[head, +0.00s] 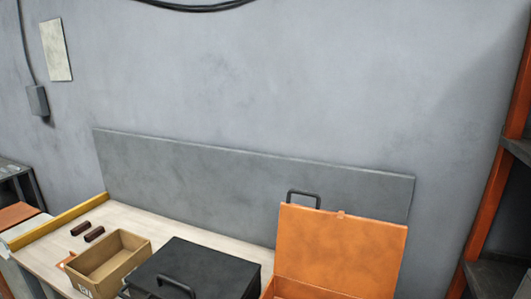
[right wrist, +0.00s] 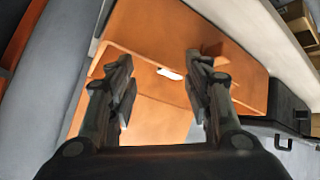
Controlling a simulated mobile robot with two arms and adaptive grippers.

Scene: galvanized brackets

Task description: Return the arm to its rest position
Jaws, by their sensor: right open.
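My right gripper (right wrist: 160,78) shows in the right wrist view, with its two dark fingers spread well apart and nothing held between them. Beyond the fingers is the orange case (right wrist: 185,32). In the head view the orange case (head: 340,247) stands at the right end of the bench with its lid raised. A small bright patch shows between the fingers in the wrist view; I cannot tell what it is. Neither gripper shows in the head view, and my left gripper is in no view.
A black case (head: 205,265) with a handle stands left of the orange case. A tan bin (head: 124,246) and two dark brown pieces (head: 94,234) are on the bench (head: 150,222) at left. A grey panel (head: 240,180) rises behind. An orange-framed shelf (head: 497,165) stands at far right.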

